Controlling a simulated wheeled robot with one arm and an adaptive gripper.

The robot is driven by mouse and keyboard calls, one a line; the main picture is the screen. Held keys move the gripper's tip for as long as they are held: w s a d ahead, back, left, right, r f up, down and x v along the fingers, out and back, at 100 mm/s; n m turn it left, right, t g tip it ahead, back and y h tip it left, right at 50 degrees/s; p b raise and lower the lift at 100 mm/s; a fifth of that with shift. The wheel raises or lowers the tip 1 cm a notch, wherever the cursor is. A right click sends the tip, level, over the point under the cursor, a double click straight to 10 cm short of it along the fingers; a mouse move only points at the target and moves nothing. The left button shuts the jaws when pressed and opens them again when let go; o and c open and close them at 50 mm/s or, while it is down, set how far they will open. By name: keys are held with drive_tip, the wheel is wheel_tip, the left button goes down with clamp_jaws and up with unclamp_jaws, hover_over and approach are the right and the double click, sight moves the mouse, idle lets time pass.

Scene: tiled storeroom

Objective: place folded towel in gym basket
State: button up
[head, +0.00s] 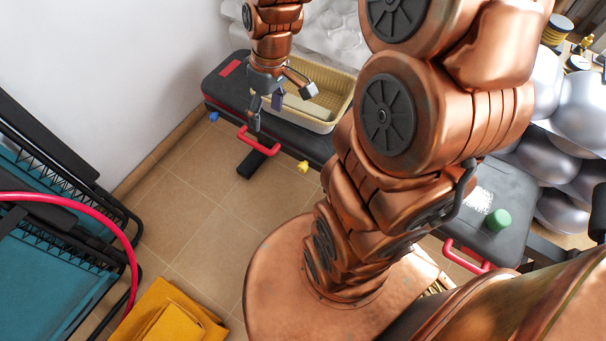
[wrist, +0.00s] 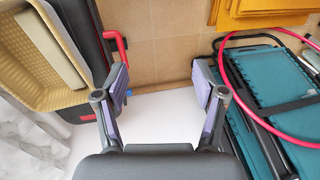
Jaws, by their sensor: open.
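The woven yellow-beige basket (head: 340,88) stands on a black bench in the head view; it also shows at the upper left of the wrist view (wrist: 82,42). A pale, flat, long thing (wrist: 48,48) lies inside it along one side; it looks like folded cloth, but I cannot be sure it is the towel. My gripper (head: 283,101) is open in front of the basket's left end in the head view. In the wrist view, nothing is between its fingers (wrist: 160,85). An orange-yellow folded thing (head: 172,322) lies low at the bottom left.
The black bench (head: 225,88) has red handles (head: 258,141). Teal folding furniture (head: 45,255) and a red hoop (head: 120,240) stand at left. Silver balls (head: 580,105) and a green cylinder (head: 497,220) are at right. Tiled floor (head: 205,215) is clear between.

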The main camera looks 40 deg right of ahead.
drive_tip(key=s+a+r+m+g+h, duration=0.1)
drive_tip(key=s+a+r, duration=0.1)
drive_tip(key=s, duration=0.7)
drive_tip(key=s+a+r+m+g+h, duration=0.1)
drive_tip(key=s+a+r+m, duration=0.1)
drive_tip(key=s, duration=0.8)
drive_tip(key=shift+s+a+m+g, duration=0.15)
drive_tip(key=shift+a+m+g, duration=0.15)
drive_tip(key=shift+a+g, duration=0.15)
wheel_tip(320, 180, up, 18)
drive_tip(key=t+p, duration=0.1)
drive_tip(key=p, duration=1.6)
drive_tip(key=shift+w+r, duration=0.25)
drive_tip(key=shift+w, duration=0.05)
